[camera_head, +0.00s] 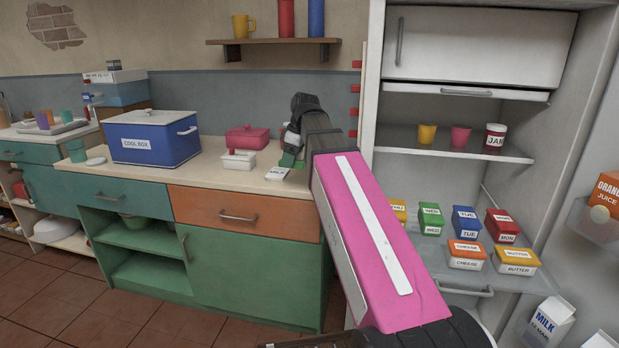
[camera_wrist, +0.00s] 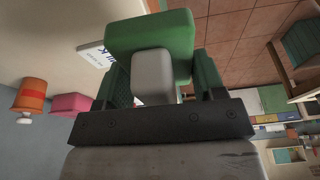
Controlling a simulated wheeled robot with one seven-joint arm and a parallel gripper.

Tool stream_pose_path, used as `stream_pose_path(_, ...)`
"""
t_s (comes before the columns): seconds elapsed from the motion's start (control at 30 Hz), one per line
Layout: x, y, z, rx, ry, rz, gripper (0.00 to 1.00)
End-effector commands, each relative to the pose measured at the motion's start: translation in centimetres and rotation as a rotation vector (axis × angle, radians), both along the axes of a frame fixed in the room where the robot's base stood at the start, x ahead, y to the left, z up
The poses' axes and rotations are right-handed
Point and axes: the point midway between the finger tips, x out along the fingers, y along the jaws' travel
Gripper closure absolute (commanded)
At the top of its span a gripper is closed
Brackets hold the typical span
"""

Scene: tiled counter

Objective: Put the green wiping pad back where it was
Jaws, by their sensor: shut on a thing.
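The green wiping pad (camera_wrist: 150,32) is in my gripper (camera_wrist: 160,80) in the wrist view. The grey block on the pad (camera_wrist: 152,76) sits between the two dark green fingers, which are shut on it. In the head view my gripper (camera_head: 291,150) is over the right part of the counter, and a bit of the green pad (camera_head: 288,160) shows below it. My arm hides part of it. I cannot tell whether the pad touches the counter.
A pink lidded box (camera_head: 247,138) and a white box (camera_head: 238,161) stand to the left. The blue cool box (camera_head: 152,140) is further left. The open fridge (camera_head: 450,110) stands right of my arm.

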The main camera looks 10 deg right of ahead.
Motion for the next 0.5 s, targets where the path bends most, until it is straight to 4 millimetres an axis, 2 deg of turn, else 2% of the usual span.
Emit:
stream_pose_path(0.07,0.2,0.1,0.4,0.003,-0.004,0.037,0.59)
stream_pose_path(0.17,0.9,-0.5,0.0,0.003,-0.004,0.050,0.59)
stream_pose_path(0.5,5.7,-5.1,-4.0,0.003,-0.003,0.048,0.59)
